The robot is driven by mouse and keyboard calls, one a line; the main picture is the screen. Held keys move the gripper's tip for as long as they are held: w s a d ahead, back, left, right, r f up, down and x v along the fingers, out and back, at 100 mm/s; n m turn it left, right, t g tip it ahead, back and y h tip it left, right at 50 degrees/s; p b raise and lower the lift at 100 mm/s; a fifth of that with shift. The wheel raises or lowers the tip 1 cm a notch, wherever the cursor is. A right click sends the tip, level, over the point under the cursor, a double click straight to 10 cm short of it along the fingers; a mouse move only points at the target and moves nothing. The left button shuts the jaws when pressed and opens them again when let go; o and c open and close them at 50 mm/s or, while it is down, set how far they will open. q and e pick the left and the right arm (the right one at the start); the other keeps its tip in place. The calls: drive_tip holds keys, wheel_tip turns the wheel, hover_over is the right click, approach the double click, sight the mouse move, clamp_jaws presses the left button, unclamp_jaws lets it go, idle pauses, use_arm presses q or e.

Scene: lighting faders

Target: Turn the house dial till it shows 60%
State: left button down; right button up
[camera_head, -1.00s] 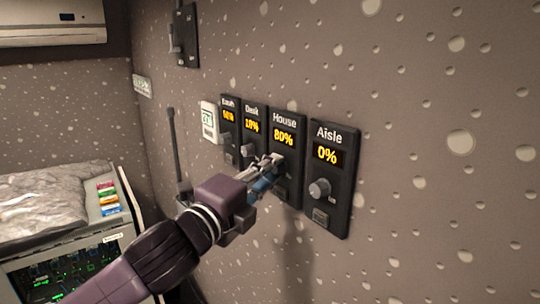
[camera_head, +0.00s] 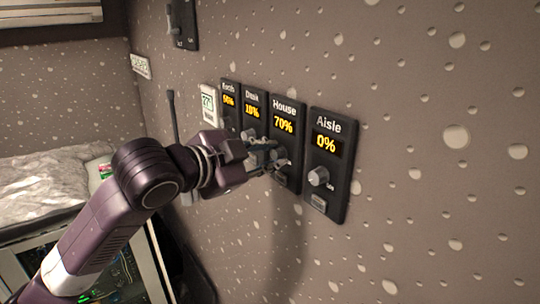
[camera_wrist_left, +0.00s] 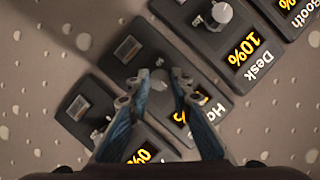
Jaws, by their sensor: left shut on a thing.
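The House panel (camera_head: 285,108) is a dark box on the wall with an amber display (camera_head: 283,124) reading 70%. My left gripper (camera_head: 276,161) is at the front of this panel, below the display. In the head view its fingers hide the House dial. In the left wrist view the House dial (camera_wrist_left: 159,76) shows as a grey knob between the fingertips, and the gripper (camera_wrist_left: 160,80) is shut on it. The House display is partly covered by a finger in that view. My right gripper is not in view.
The Desk panel (camera_head: 252,112) reads 10% on the left, beside the Booth panel (camera_head: 229,101). A white thermostat-like box (camera_head: 209,104) is further left. The wall at right is free.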

use_arm(q)
drive_tip(key=n+g, duration=0.2)
drive_tip(key=n, duration=0.1)
drive_tip(key=shift+w+h, duration=0.1)
drive_tip(key=shift+h, duration=0.3)
drive_tip(key=n+g, duration=0.1)
drive_tip(key=n, duration=0.1)
drive_tip(key=shift+w+a+n+g+h, duration=0.1)
drive_tip(key=shift+n+g+h, duration=0.2)
drive_tip(key=shift+n+h, duration=0.1)
drive_tip(key=n+g+h, duration=0.1)
drive_tip(key=n, duration=0.2)
drive_tip(key=shift+g, duration=0.3)
drive_tip(key=shift+w+a+f+n+g+h, duration=0.1)
drive_tip(key=shift+n+g+h, duration=0.4)
drive_tip(key=shift+n, duration=0.5)
drive_tip(key=shift+h, duration=0.3)
drive_tip(key=c, duration=1.7)
unclamp_jaws()
drive_tip(key=shift+c, duration=0.2)
